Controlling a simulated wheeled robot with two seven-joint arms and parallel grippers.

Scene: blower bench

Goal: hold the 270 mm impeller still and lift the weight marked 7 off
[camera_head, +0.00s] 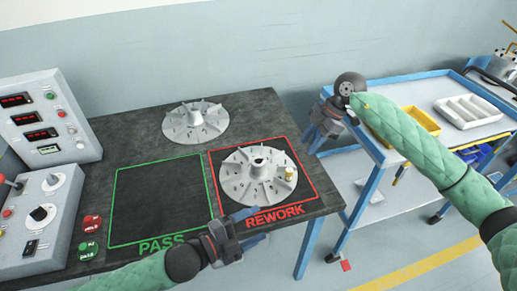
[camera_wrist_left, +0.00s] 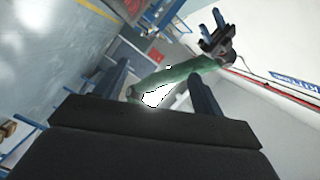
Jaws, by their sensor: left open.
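A grey finned impeller (camera_head: 245,184) lies flat inside the red REWORK square on the bench. A small brass-coloured weight (camera_head: 290,174) sits near its right rim; its number is too small to read. A second grey impeller (camera_head: 190,127) lies behind, outside the squares, and I cannot read a size on either. My left gripper (camera_head: 250,227) is open and empty at the bench's front edge, just in front of the REWORK impeller and apart from it. My right gripper (camera_head: 312,133) is open and empty, raised to the right of the bench, away from both impellers. It also shows in the left wrist view (camera_wrist_left: 212,28).
The green PASS square (camera_head: 155,200) is empty. Control boxes (camera_head: 45,115) with displays and knobs stand on the bench's left. A blue trolley (camera_head: 350,150) to the right carries a yellow tray (camera_head: 420,121) and a white tray (camera_head: 468,111). A gap separates bench and trolley.

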